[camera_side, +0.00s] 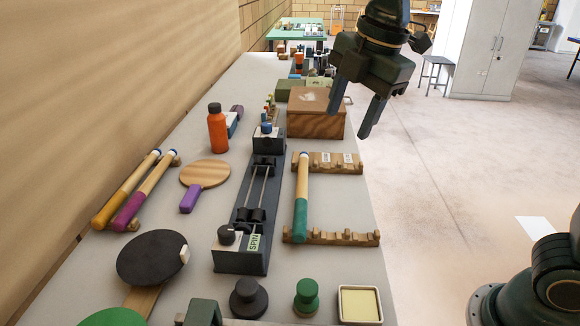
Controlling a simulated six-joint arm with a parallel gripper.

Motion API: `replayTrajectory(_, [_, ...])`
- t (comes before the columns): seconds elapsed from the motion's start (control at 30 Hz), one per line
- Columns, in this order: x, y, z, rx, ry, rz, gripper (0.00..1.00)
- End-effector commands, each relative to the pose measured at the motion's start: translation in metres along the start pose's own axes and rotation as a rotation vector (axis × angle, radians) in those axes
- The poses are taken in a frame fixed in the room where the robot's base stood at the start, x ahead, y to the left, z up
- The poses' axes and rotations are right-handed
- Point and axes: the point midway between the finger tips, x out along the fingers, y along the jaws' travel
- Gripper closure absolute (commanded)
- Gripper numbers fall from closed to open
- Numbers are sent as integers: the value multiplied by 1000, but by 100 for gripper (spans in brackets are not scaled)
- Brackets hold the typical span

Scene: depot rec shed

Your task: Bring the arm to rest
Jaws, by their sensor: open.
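My gripper (358,114) is in the upper right of the side view, pointing down with its two fingers apart and nothing between them. It hangs in the air near the right edge of the long table (215,285), in front of part of the brown wooden box (312,118). Whether it touches the box cannot be told, but it appears apart from it. Part of my arm shows at the lower right.
A wooden rack (335,238) holds a green-handled stick (301,205) below the box. A spin device (240,250), an orange bottle (217,130), paddles (205,174) and other sticks (125,190) crowd the table.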

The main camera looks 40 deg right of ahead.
Motion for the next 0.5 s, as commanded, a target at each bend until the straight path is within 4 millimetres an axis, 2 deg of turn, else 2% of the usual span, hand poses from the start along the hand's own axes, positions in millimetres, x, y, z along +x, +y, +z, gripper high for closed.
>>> replayTrajectory(0.2, [-10,-42,33,374,9,64,48])
replayTrajectory(0.5, [-8,-101,68,884,47,146,48])
